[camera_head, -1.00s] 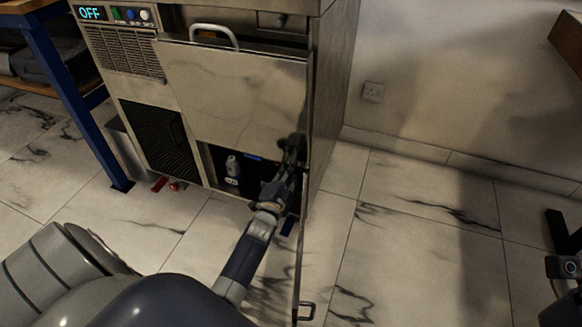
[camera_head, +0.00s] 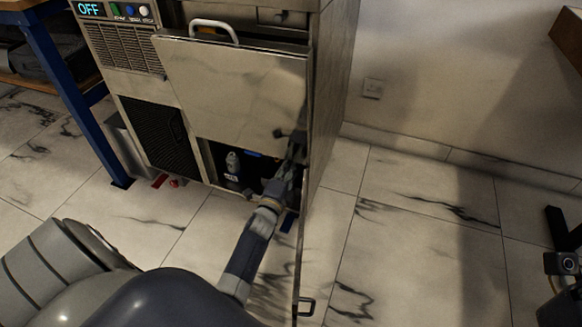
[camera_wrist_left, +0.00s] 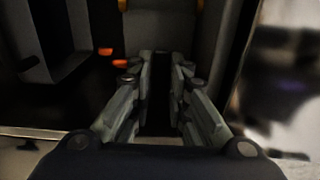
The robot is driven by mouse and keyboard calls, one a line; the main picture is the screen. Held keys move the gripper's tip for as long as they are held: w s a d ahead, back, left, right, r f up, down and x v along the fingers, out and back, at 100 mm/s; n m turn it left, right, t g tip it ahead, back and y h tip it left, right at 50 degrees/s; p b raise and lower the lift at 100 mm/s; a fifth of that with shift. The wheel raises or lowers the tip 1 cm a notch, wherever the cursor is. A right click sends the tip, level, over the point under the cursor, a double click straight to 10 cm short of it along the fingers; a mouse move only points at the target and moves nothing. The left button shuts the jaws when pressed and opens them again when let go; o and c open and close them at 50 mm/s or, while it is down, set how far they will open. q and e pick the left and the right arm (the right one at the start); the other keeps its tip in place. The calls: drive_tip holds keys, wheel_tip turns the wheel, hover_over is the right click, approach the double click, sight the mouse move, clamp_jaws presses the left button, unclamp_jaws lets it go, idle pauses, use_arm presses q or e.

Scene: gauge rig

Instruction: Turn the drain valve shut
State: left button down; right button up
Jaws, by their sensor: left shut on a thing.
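My left gripper (camera_head: 297,152) reaches into the low open bay at the right of the steel cabinet (camera_head: 232,85). In the left wrist view my left gripper (camera_wrist_left: 160,62) has its two fingers close together, shut on a dark part in the narrow gap between them. That part is mostly hidden, and I cannot make out whether it is the drain valve's handle. Two small orange-red pieces (camera_wrist_left: 120,63) show just left of the fingers, apart from them. My right gripper is not in view.
A steel panel with a handle (camera_head: 214,27) hangs above the bay. A thin door edge with a low handle (camera_head: 306,307) stands right of my arm. A grey fitting (camera_head: 232,162) sits inside the bay. Small red parts (camera_head: 174,183) lie low by the cabinet.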

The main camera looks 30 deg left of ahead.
use_arm(q)
drive_tip(key=shift+a+f, duration=0.1)
drive_tip(key=c, duration=1.6)
unclamp_jaws()
drive_tip(key=v, duration=1.2)
drive_tip(key=shift+s, duration=0.1)
